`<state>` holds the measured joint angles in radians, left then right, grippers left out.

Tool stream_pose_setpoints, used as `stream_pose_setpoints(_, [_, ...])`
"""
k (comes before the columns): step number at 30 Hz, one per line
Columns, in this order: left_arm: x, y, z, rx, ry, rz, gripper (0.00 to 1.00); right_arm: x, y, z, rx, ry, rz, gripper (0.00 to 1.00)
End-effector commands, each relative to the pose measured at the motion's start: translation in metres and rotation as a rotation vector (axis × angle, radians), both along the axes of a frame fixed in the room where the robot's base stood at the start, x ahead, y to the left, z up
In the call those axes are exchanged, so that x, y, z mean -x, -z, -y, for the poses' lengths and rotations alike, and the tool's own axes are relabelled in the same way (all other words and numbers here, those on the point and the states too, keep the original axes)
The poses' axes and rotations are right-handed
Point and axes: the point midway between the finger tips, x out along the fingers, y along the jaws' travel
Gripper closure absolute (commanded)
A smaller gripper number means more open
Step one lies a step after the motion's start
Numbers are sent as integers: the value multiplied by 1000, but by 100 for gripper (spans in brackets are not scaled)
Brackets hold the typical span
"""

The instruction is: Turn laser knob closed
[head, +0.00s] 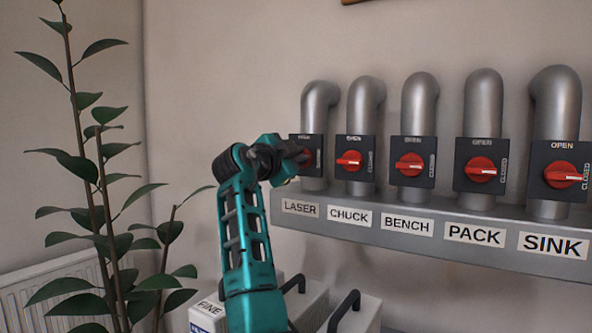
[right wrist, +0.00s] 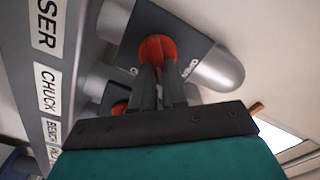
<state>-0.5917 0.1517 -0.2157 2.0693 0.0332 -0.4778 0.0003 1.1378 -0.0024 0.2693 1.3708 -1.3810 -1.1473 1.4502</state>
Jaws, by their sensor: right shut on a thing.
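The red laser knob (head: 309,158) sits on a dark plate above the LASER label (head: 300,209), at the left end of the row. My right gripper (head: 302,155) reaches it from the left and hides most of it in the head view. In the right wrist view the two dark fingers (right wrist: 159,72) are shut on the grip of the red knob (right wrist: 156,45). The plate (right wrist: 178,27) carries OPEN and CLOSED lettering. The exact angle of the laser knob is hard to tell. My left gripper is not in view.
The CHUCK (head: 350,161), BENCH (head: 410,164), PACK (head: 481,169) and SINK (head: 563,175) knobs follow to the right, their handles roughly horizontal. Grey pipes rise behind them from a grey ledge (head: 400,248). A tall plant (head: 100,190) stands left. Bins with black handles (head: 345,310) stand below.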

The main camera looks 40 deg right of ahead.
Motion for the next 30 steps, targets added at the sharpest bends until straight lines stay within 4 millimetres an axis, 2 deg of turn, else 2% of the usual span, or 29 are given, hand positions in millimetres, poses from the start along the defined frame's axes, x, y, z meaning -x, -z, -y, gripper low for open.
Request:
stream_pose_setpoints(1, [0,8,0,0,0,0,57,1,4,0,-11,2,44,100])
stream_pose_setpoints(9, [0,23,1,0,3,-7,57,2,6,1,-81,1,286,100])
stream_pose_setpoints(21, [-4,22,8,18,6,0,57,3,8,1,-162,2,561,100])
stream_pose_setpoints(30, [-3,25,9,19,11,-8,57,3,8,1,-189,3,652,100])
